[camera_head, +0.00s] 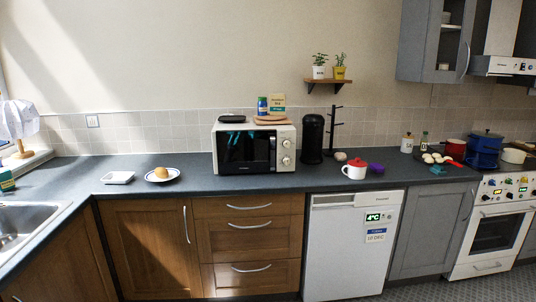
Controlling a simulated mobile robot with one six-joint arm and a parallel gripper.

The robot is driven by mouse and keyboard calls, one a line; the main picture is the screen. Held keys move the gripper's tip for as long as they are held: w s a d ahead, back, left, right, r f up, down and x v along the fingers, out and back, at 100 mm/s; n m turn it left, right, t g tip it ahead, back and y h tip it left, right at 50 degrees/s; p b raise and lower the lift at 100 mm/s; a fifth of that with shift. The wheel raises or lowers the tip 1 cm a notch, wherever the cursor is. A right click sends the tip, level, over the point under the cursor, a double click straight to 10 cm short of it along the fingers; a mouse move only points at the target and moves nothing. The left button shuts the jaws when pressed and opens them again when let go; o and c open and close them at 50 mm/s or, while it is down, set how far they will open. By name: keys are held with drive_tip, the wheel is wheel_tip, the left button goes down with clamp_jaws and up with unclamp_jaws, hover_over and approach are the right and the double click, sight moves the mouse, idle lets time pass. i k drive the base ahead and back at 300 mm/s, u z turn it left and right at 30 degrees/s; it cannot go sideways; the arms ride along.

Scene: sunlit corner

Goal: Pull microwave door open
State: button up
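The microwave (246,151) stands on the dark worktop against the tiled wall, near the middle of the view. It has a cream body, a dark glass door and two round knobs in a panel on the right. The door looks shut. My gripper is not in view.
Items lie on top of the microwave, including a blue jar (262,106). A plate with a bun (162,175) lies to the left. The worktop (215,183) before the microwave is a narrow clear strip.

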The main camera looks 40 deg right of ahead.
sight(251, 150)
drive_tip(key=z, duration=0.1)
drive_tip(key=i, duration=0.95)
drive_tip(key=u, duration=0.05)
